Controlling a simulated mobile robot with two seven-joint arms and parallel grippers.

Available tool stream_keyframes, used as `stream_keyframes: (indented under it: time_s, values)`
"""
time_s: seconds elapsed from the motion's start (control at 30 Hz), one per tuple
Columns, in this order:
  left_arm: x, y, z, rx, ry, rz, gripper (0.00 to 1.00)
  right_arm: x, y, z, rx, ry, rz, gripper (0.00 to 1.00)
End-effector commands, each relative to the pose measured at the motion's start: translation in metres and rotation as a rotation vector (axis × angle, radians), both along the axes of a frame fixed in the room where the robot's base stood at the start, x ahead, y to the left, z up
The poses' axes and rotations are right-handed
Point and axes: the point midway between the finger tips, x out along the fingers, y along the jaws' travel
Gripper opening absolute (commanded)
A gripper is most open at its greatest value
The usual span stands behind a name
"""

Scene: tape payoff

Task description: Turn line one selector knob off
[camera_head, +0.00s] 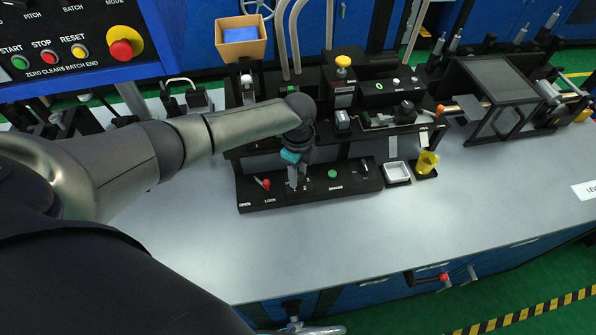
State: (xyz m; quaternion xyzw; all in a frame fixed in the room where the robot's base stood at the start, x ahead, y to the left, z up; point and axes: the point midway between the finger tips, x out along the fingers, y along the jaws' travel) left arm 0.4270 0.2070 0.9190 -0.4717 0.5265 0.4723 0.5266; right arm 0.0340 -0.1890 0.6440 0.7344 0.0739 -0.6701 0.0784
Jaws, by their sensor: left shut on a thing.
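My left arm reaches in from the left across the bench. My left gripper (294,182) points down at the low black control panel (262,202) along the front of the machine. It is shut on a small part of that panel, at the place of a selector knob. The fingers mostly hide this part, so its pointer angle cannot be read. A red-tipped lever (266,184) with OPEN and LOCK labels is left of the gripper. A green button (333,174) is to its right.
A white square tray (397,172) and a yellow cup (427,162) stand right of the panel. Black machine blocks with a yellow knob (343,62) rise behind. The grey bench (330,245) in front is clear.

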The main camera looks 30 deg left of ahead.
Motion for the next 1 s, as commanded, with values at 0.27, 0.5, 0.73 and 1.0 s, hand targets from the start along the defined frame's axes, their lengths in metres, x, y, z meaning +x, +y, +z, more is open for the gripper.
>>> stream_keyframes:
  time_s: [0.27, 0.5, 0.73, 1.0]
  values:
    - [0.0008, -0.0010, 0.0008, -0.002, -0.002, -0.045, 0.00, -0.0001, 0.0002, 0.0008, 0.000, 0.000, -0.001, 0.50]
    - [0.0008, -0.0011, 0.0008, -0.002, -0.002, -0.048, 0.00, 0.0000, 0.0002, 0.0008, 0.000, 0.000, -0.001, 0.50]
    - [0.0007, -0.0011, 0.0007, -0.002, -0.002, -0.047, 0.52, 0.0000, 0.0002, 0.0008, 0.000, 0.000, -0.001, 0.50]
    - [0.0003, -0.0005, 0.0003, -0.001, -0.001, -0.046, 0.69, 0.0000, 0.0002, 0.0007, 0.000, 0.000, -0.002, 0.50]
